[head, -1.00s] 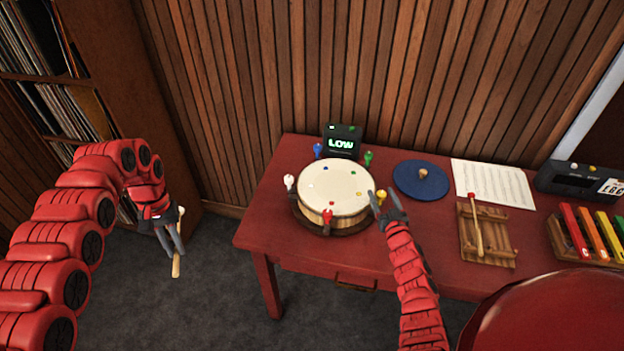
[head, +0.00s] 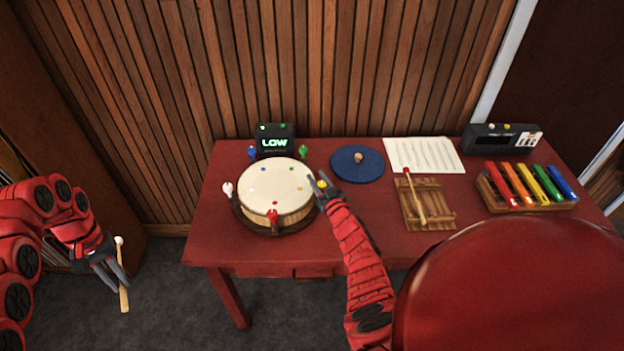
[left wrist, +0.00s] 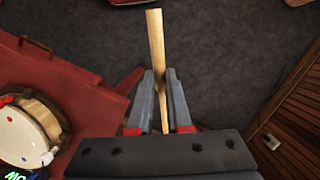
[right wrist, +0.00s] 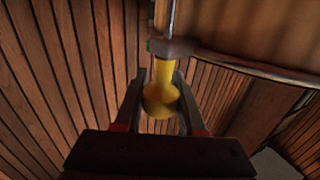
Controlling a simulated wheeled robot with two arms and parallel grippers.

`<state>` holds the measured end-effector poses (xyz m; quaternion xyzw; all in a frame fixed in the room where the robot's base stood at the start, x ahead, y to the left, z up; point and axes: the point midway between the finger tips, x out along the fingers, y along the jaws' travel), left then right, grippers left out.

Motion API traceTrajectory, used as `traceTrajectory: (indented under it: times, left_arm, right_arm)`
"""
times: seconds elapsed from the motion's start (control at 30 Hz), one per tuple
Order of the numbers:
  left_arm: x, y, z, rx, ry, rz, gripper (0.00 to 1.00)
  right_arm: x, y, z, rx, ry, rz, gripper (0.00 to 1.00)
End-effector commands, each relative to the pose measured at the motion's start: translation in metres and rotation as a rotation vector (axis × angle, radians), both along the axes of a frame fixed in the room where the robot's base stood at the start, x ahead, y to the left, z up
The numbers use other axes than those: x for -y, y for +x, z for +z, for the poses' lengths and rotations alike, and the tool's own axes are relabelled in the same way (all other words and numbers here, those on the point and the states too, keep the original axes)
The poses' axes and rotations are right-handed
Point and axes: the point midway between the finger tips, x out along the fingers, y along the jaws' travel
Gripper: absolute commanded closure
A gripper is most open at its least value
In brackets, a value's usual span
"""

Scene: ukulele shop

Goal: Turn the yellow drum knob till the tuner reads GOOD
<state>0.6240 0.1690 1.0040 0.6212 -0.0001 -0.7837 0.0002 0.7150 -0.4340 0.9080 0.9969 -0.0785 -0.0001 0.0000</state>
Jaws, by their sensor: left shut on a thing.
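The drum (head: 280,210) stands on the red table, with coloured knobs around its rim. The yellow knob (right wrist: 161,98) is between the fingers of my right gripper (right wrist: 160,85); a small gap shows beside it. In the head view the yellow knob (head: 321,186) is at the drum's right side, partly covered by that gripper (head: 319,182). The tuner (head: 275,141) behind the drum reads LOW. My left gripper (left wrist: 159,80) is shut on a wooden drumstick (left wrist: 156,45); it hangs left of the table, away from the drum, in the head view (head: 119,285).
A blue round pad (head: 345,170), a music sheet (head: 424,155) and a wooden frame with a mallet (head: 440,213) lie to the right. A colour-bar xylophone (head: 530,204) and a dark device (head: 480,138) stand further right. A shelf is at far left.

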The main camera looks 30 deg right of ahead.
Motion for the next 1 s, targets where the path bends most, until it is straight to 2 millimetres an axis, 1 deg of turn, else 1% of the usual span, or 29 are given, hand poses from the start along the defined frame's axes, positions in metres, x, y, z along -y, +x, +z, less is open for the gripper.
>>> traceTrajectory:
  times: [0.03,0.1,0.17,0.47,0.67,0.87,1.0]
  left_arm:
    - [0.000,0.000,0.000,0.000,0.000,0.000,1.00]
    - [0.000,0.000,0.000,0.000,0.000,0.000,1.00]
    - [0.000,0.000,0.000,0.000,0.000,0.000,1.00]
    - [0.000,0.000,-0.003,0.000,0.000,0.000,1.00]
    - [0.000,0.000,-0.015,0.000,0.000,0.000,1.00]
    - [0.000,0.000,-0.039,0.000,0.000,0.000,1.00]
    - [0.000,0.000,-0.065,0.000,0.000,0.000,1.00]
  right_arm:
    - [0.000,0.000,0.000,0.000,0.000,0.000,0.78]
    - [0.000,0.000,0.000,0.000,0.000,0.000,0.90]
    - [0.000,0.000,0.000,0.000,0.000,0.000,1.00]
    - [0.000,0.000,-0.001,0.000,-0.001,-0.006,1.00]
    - [0.000,-0.001,-0.003,0.002,0.000,-0.034,1.00]
    - [0.002,-0.002,-0.007,0.002,0.001,-0.090,1.00]
    - [0.004,-0.001,-0.007,0.009,0.000,-0.141,1.00]
